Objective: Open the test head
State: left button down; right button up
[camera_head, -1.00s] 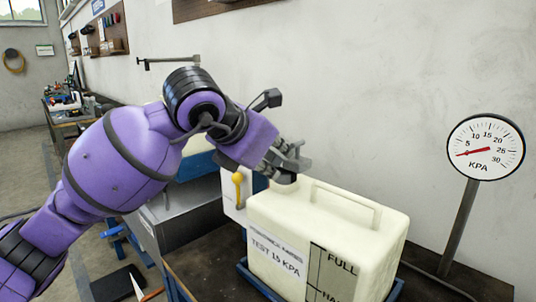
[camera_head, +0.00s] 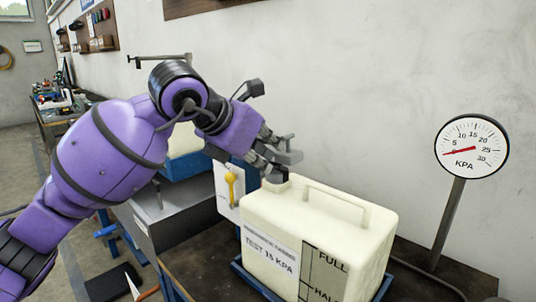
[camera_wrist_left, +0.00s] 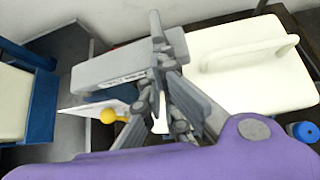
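A cream tank (camera_head: 372,232) labelled "TEST 15 KPA" stands upright in a blue tray. A dark grey cap-like piece (camera_head: 277,175) sits at the tank's neck, partly hidden by my gripper. My left gripper (camera_head: 284,157) is right above that neck. In the left wrist view, my fingers (camera_wrist_left: 157,35) run up the middle, with their tips close together. A grey block with small lettering (camera_wrist_left: 105,72), perhaps the test head, lies against the fingers there. I cannot tell whether they grip it. The cream tank (camera_wrist_left: 230,60) is at right. My right gripper is not in view.
A white panel with a yellow lever (camera_head: 231,185) stands close left of the tank. A grey metal box (camera_head: 185,212) and the wall behind bound the space. A blue cap (camera_wrist_left: 303,131) lies at right.

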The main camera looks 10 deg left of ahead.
pick_arm(q)
jog(key=w+a+r+n+g+h+p, duration=0.4)
jog(key=w+a+r+n+h+p, duration=0.3)
jog(key=a+r+h+p, duration=0.1)
jog(key=shift+w+a+r+h+p, duration=0.35)
jog(key=shift+a+r+p, duration=0.4)
jog(key=shift+a+p, duration=0.55)
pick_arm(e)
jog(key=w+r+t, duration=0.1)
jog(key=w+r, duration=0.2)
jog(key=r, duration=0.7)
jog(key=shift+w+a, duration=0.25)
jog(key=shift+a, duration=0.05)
pick_arm(q)
jog(key=shift+s+d, duration=0.1)
jog(key=shift+d, duration=0.05)
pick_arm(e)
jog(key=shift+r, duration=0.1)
